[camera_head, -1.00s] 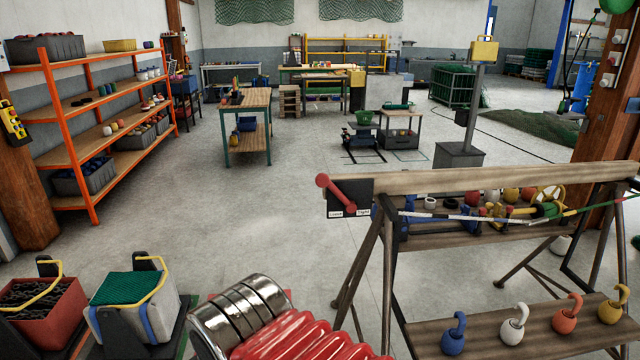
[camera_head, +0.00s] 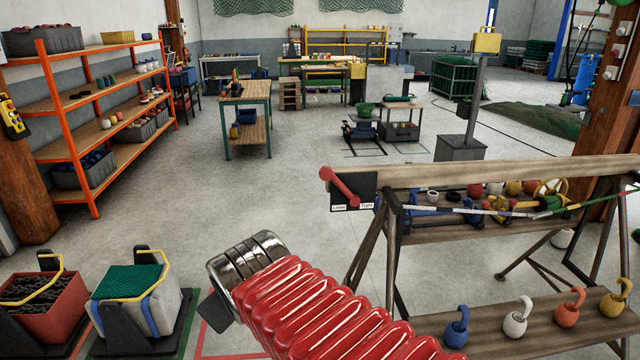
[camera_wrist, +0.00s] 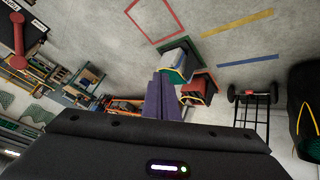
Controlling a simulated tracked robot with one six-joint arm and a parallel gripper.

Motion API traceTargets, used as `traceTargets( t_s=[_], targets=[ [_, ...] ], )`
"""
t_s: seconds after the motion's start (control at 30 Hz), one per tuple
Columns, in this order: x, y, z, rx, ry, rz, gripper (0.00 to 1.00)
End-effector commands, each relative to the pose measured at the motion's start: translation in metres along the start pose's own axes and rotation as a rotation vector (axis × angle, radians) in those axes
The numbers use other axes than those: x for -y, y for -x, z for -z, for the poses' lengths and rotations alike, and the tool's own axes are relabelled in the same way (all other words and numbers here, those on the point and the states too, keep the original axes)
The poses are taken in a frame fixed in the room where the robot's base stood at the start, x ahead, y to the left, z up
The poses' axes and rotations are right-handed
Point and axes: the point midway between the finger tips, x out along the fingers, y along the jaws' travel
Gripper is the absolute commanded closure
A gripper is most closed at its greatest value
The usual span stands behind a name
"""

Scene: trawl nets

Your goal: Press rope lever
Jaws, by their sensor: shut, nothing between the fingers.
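The red rope lever (camera_head: 340,187) is on a dark plate (camera_head: 367,188) at the left end of a wooden beam. It slants from a knob at upper left to a rounded end at lower right, above two small labels that seem to read Loose and Tight. In the wrist view the lever (camera_wrist: 17,38) is at the upper left, to the left of my gripper and apart from it. My gripper (camera_wrist: 161,78) shows there as purple fingers, shut and empty. The head view does not show the fingers; my red ribbed arm is at its bottom centre.
The wooden beam (camera_head: 470,172) stands on trestle legs, with a striped rope and coloured fittings behind it. Hooked weights (camera_head: 515,322) stand on its low shelf. A red bin (camera_head: 45,305) and a grey bin (camera_head: 140,310) are at lower left. The middle floor is clear.

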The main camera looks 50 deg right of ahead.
Motion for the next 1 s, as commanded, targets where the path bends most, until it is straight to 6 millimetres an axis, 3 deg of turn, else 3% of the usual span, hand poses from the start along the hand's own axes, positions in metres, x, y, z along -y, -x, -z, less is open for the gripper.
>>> traceTargets(
  t_s=[0.03,0.2,0.5,0.77,1.0],
  targets=[
    [-0.023,-0.011,0.008,-0.019,0.04,-0.051,1.0],
    [-0.094,-0.035,0.037,-0.099,0.224,-0.21,1.0],
    [-0.201,-0.067,0.063,-0.19,0.584,-0.428,1.0],
    [-0.272,-0.089,0.058,-0.248,0.922,-0.563,1.0],
    [-0.313,-0.103,0.03,-0.322,1.2,-0.638,1.0]
  ],
)
